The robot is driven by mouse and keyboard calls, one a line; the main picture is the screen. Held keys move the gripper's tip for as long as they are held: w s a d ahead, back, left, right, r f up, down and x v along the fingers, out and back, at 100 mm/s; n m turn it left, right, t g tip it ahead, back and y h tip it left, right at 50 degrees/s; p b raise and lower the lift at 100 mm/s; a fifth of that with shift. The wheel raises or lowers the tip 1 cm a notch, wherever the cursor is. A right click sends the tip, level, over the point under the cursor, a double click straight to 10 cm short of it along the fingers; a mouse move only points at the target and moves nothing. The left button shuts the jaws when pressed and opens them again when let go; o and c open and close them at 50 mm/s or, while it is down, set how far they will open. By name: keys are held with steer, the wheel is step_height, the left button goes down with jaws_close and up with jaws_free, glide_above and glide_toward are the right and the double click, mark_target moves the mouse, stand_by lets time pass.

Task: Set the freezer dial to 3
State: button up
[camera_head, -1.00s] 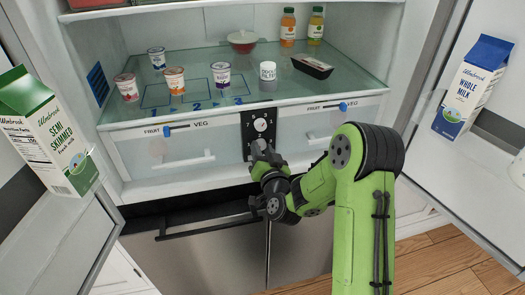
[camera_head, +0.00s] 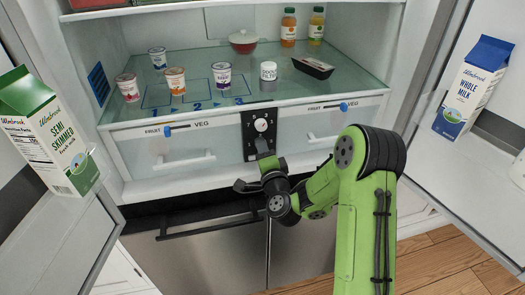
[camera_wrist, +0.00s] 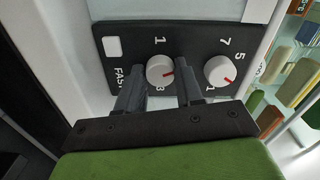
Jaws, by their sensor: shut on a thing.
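The dial panel (camera_head: 257,136) is a dark plate between the two drawers. In the wrist view the freezer dial (camera_wrist: 160,69) is a white round knob with a red mark, beside the printed 1, 3 and FAST. The mark points right and slightly down in the picture, between 1 and 3, towards the right finger. My gripper (camera_wrist: 158,82) has one finger on each side of this knob and is shut on it. The right finger hides part of the scale. A second white dial (camera_wrist: 220,71) sits to the right; it also shows in the head view (camera_head: 261,125).
A left drawer (camera_head: 180,159) and a right drawer (camera_head: 320,122) flank the panel. A glass shelf (camera_head: 215,104) with several cups and jars is above. Open doors with milk cartons (camera_head: 50,130) (camera_head: 473,87) stand at both sides.

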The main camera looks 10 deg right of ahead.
steer(key=m, duration=0.5)
steer(key=shift+m, duration=0.4)
steer(key=m, duration=1)
steer(key=shift+d+m, duration=0.1)
steer(key=shift+m, duration=0.3)
steer(key=m, duration=0.5)
steer(key=shift+f+m, duration=0.1)
steer(key=shift+m, duration=0.2)
steer(key=o, duration=1)
